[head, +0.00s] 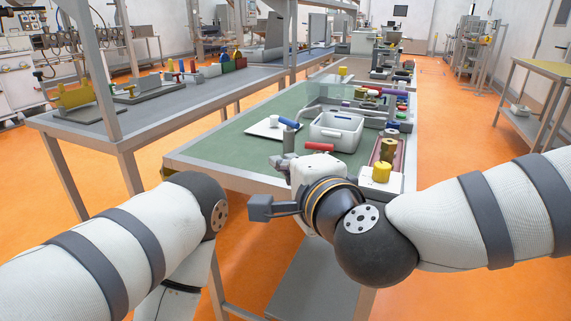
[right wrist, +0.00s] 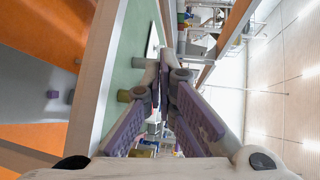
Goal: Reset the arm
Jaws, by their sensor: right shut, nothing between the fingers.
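My right gripper (head: 282,161) is over the near edge of the green-topped table (head: 233,152), its arm coming in from the right. In the right wrist view its two purple-padded fingers (right wrist: 166,65) come together at the tips, shut with nothing between them. The head view hides part of the fingers behind the white gripper body. My left arm (head: 150,245) comes in from the lower left and bends downward at a dark joint. My left gripper is not in view.
A white bin (head: 336,132) stands on the table, with a red cylinder (head: 319,147) before it and a blue cylinder (head: 289,123) by a white plate (head: 262,130). A yellow cylinder (head: 381,172) is at the right. A grey table (head: 180,107) stands left. Orange floor is open on both sides.

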